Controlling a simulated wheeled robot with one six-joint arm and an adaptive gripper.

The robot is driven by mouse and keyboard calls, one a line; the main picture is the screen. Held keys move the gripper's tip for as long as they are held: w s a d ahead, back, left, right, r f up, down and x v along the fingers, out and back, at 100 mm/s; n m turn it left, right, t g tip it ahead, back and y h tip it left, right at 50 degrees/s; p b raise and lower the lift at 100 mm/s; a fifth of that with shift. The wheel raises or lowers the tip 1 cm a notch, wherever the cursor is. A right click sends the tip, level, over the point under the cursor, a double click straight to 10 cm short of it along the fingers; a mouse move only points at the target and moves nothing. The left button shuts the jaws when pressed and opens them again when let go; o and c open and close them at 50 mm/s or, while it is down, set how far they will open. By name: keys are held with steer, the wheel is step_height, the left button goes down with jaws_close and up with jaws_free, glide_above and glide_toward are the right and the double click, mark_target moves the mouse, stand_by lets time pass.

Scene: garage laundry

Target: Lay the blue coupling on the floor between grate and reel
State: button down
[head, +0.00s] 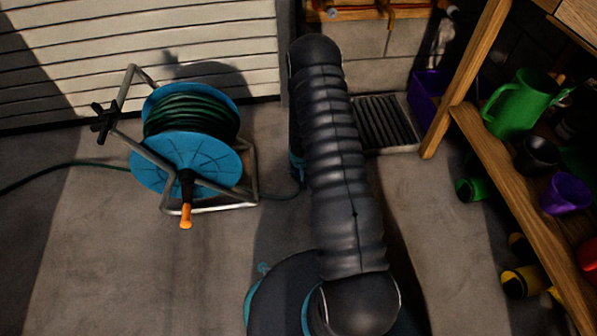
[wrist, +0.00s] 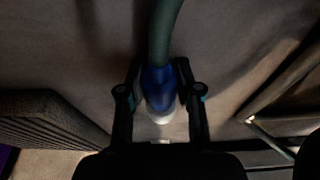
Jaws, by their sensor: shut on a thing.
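The blue coupling (wrist: 158,88) sits on the end of a green hose (wrist: 163,30) in the wrist view, with a pale tip below it. My gripper (wrist: 160,95) is shut on the coupling, one finger on each side. In the head view my arm hides the coupling and most of the gripper. The dark slatted grate (head: 385,122) lies in the floor right of my arm; its ribbed surface also shows at the left of the wrist view (wrist: 45,118). The hose reel (head: 187,162), with blue discs and green hose, stands left of my arm.
A wooden shelf (head: 520,185) with a green watering can (head: 518,103) and pots stands at the right. A purple crate (head: 424,95) is beside the grate. The reel's metal frame (head: 252,180) edges the floor between. The front left floor is clear.

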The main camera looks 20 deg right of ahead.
steer(key=c, duration=0.7)
jaws_free()
steer(key=shift+v, duration=3.75)
